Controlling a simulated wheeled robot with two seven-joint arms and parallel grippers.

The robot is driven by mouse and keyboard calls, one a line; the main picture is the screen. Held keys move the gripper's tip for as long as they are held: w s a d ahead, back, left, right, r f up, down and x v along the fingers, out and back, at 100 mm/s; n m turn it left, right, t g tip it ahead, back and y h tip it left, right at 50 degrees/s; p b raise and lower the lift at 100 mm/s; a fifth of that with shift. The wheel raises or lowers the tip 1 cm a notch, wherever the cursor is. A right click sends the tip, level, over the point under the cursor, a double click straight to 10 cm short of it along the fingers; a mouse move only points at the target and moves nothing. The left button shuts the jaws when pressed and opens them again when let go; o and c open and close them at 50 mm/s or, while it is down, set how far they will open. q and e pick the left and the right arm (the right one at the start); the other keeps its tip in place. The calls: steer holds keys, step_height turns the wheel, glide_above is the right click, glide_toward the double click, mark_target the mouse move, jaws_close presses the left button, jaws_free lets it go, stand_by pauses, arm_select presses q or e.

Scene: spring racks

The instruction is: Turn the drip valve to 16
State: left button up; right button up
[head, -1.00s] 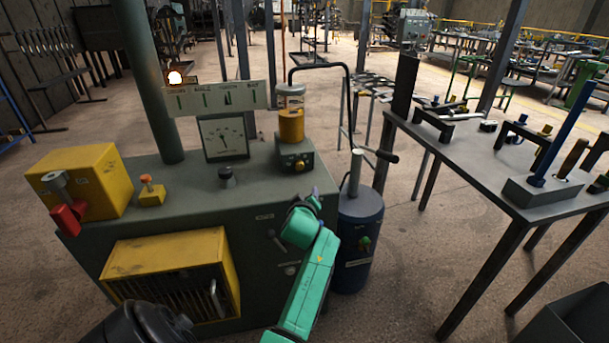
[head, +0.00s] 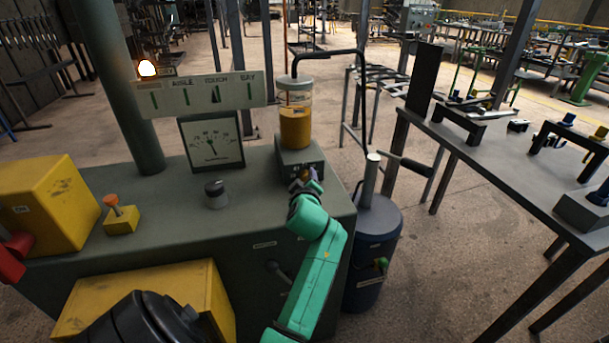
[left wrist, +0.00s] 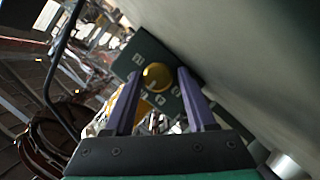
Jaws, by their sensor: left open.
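The drip valve is a round brass knob (left wrist: 157,76) on a dark panel with pale number marks around it, in the left wrist view. The marks are too small to read surely. In the head view the valve box (head: 299,158) stands under a glass jar of amber oil (head: 295,118), on the green cabinet's right end. My left gripper (head: 306,182) is at the front of this box and hides the knob there. In the left wrist view its purple fingers (left wrist: 158,88) are open, one on each side of the knob; contact cannot be told. My right gripper is not in view.
The green cabinet (head: 240,215) carries a dial gauge (head: 212,142), a black knob (head: 215,194), an orange button (head: 113,205) and a yellow box (head: 45,205). A blue canister (head: 375,245) stands right of it. A grey table (head: 500,165) is farther right.

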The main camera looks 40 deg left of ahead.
arm_select(q)
steer(key=shift+s+d+r, duration=0.15)
steer(key=shift+d+r, duration=0.05)
steer(key=shift+d, duration=0.05)
steer(key=c, duration=0.4)
jaws_close()
steer(key=shift+r, duration=0.1)
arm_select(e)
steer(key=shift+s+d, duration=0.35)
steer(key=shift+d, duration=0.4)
arm_select(q)
steer(key=shift+m, duration=0.3)
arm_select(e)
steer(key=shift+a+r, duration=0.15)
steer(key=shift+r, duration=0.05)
arm_select(q)
steer(key=shift+d+r+m+g+p, duration=0.1)
steer(key=shift+r+m+g+p, duration=0.05)
steer(key=shift+m+g+p, duration=0.35)
steer(key=shift+m+g+y, duration=0.4)
steer(key=shift+m+g, duration=0.1)
steer(key=shift+m, duration=0.6)
steer(key=shift+w+m+g, duration=0.2)
steer(key=shift+m+g, duration=0.1)
steer(key=shift+m, duration=0.3)
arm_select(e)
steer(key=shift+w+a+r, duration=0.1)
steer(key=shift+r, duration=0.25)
arm_select(q)
steer(key=shift+y, duration=0.3)
